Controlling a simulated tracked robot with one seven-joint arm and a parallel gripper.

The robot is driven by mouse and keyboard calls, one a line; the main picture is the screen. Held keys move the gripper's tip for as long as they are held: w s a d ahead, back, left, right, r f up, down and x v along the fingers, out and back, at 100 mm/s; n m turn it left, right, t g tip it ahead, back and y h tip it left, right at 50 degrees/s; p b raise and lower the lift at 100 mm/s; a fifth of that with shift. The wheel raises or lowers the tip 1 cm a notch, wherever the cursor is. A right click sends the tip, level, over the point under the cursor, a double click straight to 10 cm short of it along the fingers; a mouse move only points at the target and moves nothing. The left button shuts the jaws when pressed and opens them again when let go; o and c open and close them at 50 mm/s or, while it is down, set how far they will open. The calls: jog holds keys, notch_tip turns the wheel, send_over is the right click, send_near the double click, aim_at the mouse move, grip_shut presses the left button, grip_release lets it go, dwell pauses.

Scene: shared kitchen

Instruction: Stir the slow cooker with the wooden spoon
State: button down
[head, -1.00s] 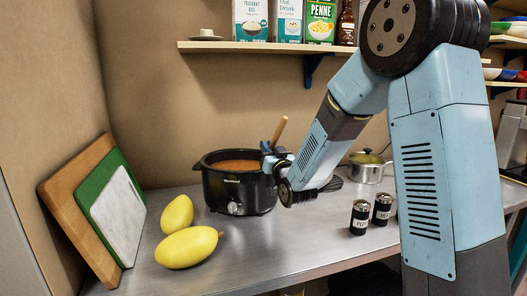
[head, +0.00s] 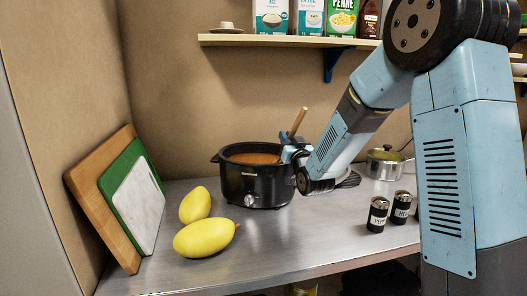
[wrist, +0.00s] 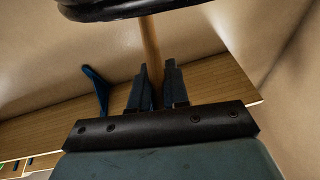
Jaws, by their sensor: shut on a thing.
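The black slow cooker (head: 252,188) stands on the metal counter, open, with orange-brown food (head: 252,158) inside. My gripper (head: 290,153) is at the right side of its rim. It is shut on the wooden spoon (head: 299,121), whose handle rises above the jaws and leans to the right. The spoon's lower end is hidden by the gripper and the cooker. In the wrist view the spoon handle (wrist: 151,42) runs between the two dark fingers (wrist: 152,85).
Two yellow fruits (head: 205,238) lie left of the cooker, near leaning cutting boards (head: 128,205). Black shakers (head: 377,214) and a lidded steel pot (head: 384,164) stand to the right. A shelf (head: 290,41) with boxes is above. The counter's front middle is clear.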

notch_tip(320, 180, up, 13)
dwell(1.0)
